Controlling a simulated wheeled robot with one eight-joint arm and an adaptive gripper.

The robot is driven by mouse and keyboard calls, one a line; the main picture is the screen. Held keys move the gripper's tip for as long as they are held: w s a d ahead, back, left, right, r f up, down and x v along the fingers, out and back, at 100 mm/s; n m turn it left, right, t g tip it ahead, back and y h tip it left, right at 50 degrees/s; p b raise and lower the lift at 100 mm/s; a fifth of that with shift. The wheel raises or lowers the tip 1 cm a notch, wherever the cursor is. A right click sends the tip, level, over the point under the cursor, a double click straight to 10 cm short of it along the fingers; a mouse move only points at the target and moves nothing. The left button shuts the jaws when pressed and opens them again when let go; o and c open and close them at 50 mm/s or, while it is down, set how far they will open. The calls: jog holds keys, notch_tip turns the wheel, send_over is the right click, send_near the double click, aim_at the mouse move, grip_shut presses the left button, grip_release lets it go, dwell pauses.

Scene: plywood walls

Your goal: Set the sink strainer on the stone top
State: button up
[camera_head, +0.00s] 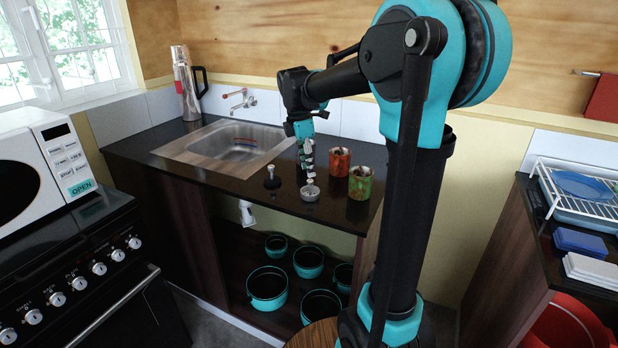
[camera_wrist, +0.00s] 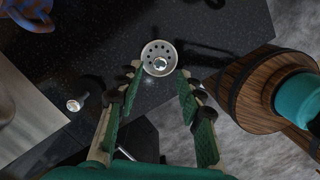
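The sink strainer (camera_head: 310,192) is a small round metal basket at the front part of the dark stone top (camera_head: 240,185). In the wrist view the strainer (camera_wrist: 160,58) shows from above, with a perforated rim and a bright centre knob. My gripper (camera_head: 308,176) points down right over it. In the wrist view the two fingers of my gripper (camera_wrist: 160,72) stand apart, one on each side of the strainer, with a small gap visible at the right. I cannot tell whether the strainer touches the stone top (camera_wrist: 110,40).
A small dark stopper (camera_head: 272,178) stands left of the strainer. A red can (camera_head: 339,161) and a green can (camera_head: 360,183) stand to its right. The metal sink (camera_head: 190,157) lies behind left. Several teal pots (camera_head: 267,287) sit below the counter.

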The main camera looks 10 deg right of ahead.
notch_tip(320, 180, up, 6)
jog(key=shift+a+r, duration=0.15)
jog(key=shift+a, duration=0.3)
